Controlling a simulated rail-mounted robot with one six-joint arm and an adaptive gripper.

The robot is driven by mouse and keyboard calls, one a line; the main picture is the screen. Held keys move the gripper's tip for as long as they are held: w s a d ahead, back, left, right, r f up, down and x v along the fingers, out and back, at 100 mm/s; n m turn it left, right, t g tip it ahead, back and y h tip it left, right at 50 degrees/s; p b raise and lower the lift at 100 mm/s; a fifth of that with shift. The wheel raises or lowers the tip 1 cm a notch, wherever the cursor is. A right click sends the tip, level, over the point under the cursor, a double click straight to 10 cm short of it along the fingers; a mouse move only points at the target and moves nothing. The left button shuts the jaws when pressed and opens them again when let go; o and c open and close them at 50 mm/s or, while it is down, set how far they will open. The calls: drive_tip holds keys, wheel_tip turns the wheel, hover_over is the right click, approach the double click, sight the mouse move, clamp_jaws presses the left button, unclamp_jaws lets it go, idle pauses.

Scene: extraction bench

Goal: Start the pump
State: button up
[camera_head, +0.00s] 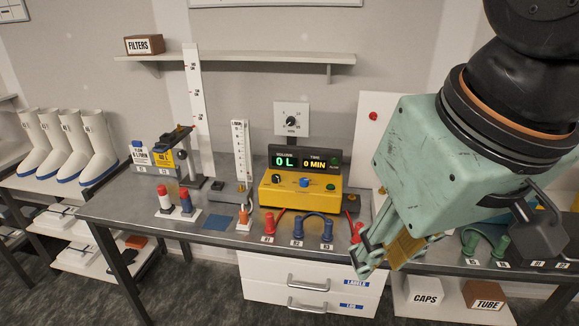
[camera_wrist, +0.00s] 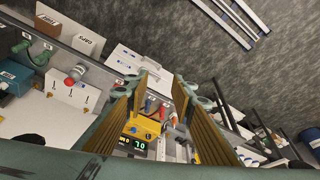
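The yellow pump box (camera_head: 298,197) stands on the bench, with a dark knob, a blue knob (camera_head: 304,182) and a green button (camera_head: 331,188) on its top. Its display (camera_head: 304,162) reads 0 L and 0 MIN. The box also shows in the wrist view (camera_wrist: 146,127), beyond the fingers. My gripper (camera_head: 378,248) is at the bench's front edge, to the right of the pump and apart from it. In the wrist view my gripper (camera_wrist: 163,88) is open, with nothing between its fingers. Which control starts the pump, I cannot tell.
Red and blue connectors with hoses (camera_head: 313,228) stand in front of the pump. A wall dial (camera_head: 291,121) is behind it. Green connectors (camera_head: 471,244) are to the right.

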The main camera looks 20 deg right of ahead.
clamp_jaws()
idle(1.2)
